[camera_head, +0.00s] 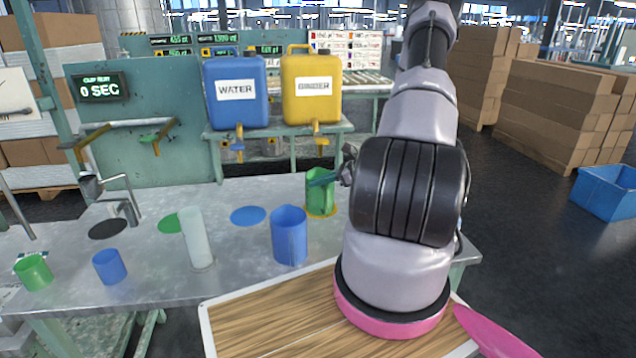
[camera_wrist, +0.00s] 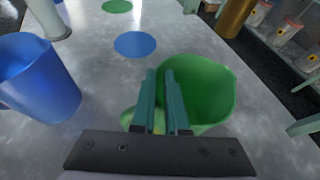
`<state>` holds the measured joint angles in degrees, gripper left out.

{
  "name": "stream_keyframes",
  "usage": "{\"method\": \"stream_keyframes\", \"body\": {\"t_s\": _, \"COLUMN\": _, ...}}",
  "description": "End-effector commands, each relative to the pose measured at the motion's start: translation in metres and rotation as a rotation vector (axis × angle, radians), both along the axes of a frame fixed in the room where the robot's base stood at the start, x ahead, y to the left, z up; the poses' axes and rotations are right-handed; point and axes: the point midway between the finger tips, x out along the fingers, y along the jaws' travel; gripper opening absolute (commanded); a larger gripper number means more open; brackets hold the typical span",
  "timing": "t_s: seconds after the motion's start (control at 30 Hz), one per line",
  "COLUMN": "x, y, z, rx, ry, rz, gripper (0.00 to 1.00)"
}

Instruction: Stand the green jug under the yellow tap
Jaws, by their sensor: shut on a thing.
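The green jug (camera_head: 319,203) is upright at the far side of the metal table, over a yellow disc (camera_head: 333,212), in front of and below the yellow tap (camera_head: 318,138). I cannot tell if its base touches the disc. My gripper (camera_head: 318,181) is shut on the jug on its near side. In the wrist view my fingers (camera_wrist: 160,80) are close together at the left side of the jug (camera_wrist: 212,88), with its open mouth facing the camera. What exactly lies between the fingertips is hidden. The yellow tap hangs from the yellow tank (camera_head: 311,103).
A blue jug (camera_head: 289,238) stands left of my gripper, also in the wrist view (camera_wrist: 38,75). A frosted cylinder (camera_head: 197,238), blue cup (camera_head: 109,266) and green cup (camera_head: 34,272) stand further left. A blue disc (camera_head: 248,216) is bare. A wooden board (camera_head: 265,325) is in front.

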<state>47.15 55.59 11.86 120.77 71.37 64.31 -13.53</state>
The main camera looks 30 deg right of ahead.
Motion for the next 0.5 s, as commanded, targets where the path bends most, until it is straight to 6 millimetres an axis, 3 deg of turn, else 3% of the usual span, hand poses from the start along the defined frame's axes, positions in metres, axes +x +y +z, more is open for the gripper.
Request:
{"method": "stream_keyframes", "body": {"t_s": 0.07, "x": -0.0001, "y": 0.0002, "z": -0.0014, "rx": 0.001, "ry": 0.001, "rz": 0.000, "gripper": 0.00}}
{"method": "stream_keyframes", "body": {"t_s": 0.1, "x": -0.0002, "y": 0.0000, "z": -0.0018, "rx": 0.001, "ry": 0.001, "rz": 0.000, "gripper": 0.19}}
{"method": "stream_keyframes", "body": {"t_s": 0.17, "x": -0.0002, "y": 0.0000, "z": -0.0016, "rx": 0.000, "ry": 0.000, "rz": 0.000, "gripper": 0.42}}
{"method": "stream_keyframes", "body": {"t_s": 0.5, "x": -0.0002, "y": 0.0001, "z": 0.0000, "rx": 0.000, "ry": 0.000, "rz": 0.000, "gripper": 0.43}}
